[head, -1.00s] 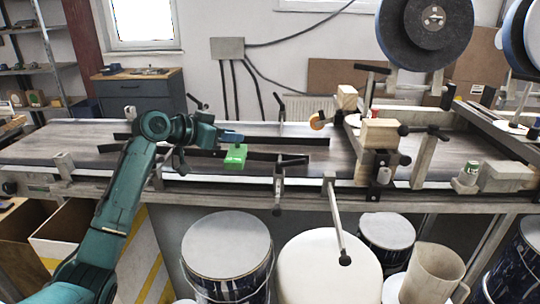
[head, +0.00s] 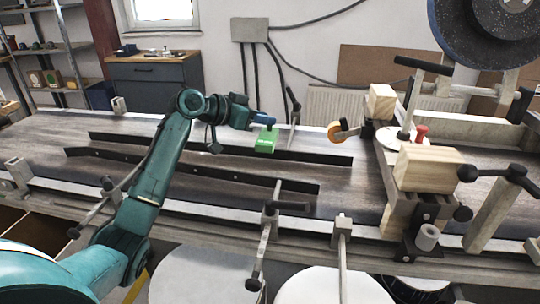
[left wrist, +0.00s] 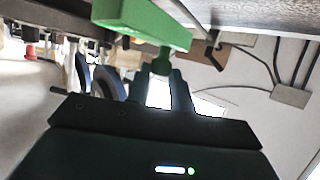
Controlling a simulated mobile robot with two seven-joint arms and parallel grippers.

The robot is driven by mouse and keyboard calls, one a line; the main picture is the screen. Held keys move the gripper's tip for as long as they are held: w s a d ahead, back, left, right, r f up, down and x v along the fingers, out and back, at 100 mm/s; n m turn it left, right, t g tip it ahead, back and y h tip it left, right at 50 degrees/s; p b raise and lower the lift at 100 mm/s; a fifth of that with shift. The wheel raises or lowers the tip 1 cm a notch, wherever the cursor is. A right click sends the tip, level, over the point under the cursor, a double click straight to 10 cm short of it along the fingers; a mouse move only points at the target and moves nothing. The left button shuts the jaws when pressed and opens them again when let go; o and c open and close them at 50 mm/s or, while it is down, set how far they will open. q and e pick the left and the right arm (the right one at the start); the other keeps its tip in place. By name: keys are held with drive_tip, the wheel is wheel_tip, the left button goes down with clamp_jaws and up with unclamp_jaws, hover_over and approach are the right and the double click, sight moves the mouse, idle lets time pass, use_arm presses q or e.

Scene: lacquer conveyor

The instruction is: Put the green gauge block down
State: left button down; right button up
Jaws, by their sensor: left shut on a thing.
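The green gauge block (head: 264,142) hangs in my left gripper (head: 262,121), over the conveyor by the far black guide rail (head: 315,153). My left gripper is shut on it. In the left wrist view the green block (left wrist: 140,22) fills the upper middle, just past the dark fingers (left wrist: 166,88). The conveyor belt (head: 350,185) runs below and around the block. I cannot tell whether the block's underside touches the belt or the rail. My right gripper is in neither view.
A near black guide rail (head: 200,166) lies along the belt. A frame with wooden blocks (head: 431,168), an orange roller (head: 336,131) and clamp handles stands to the right. The belt between the rails looks clear.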

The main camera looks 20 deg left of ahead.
sight(261, 133)
use_arm(q)
drive_tip(key=f, duration=0.4)
drive_tip(key=shift+s+f, duration=0.1)
drive_tip(key=shift+s, duration=0.1)
drive_tip(key=shift+f, duration=2)
drive_tip(key=c, duration=1.2)
unclamp_jaws()
drive_tip(key=shift+c, duration=0.2)
drive_tip(key=shift+b+v, duration=0.3)
drive_tip(key=shift+v, duration=3.4)
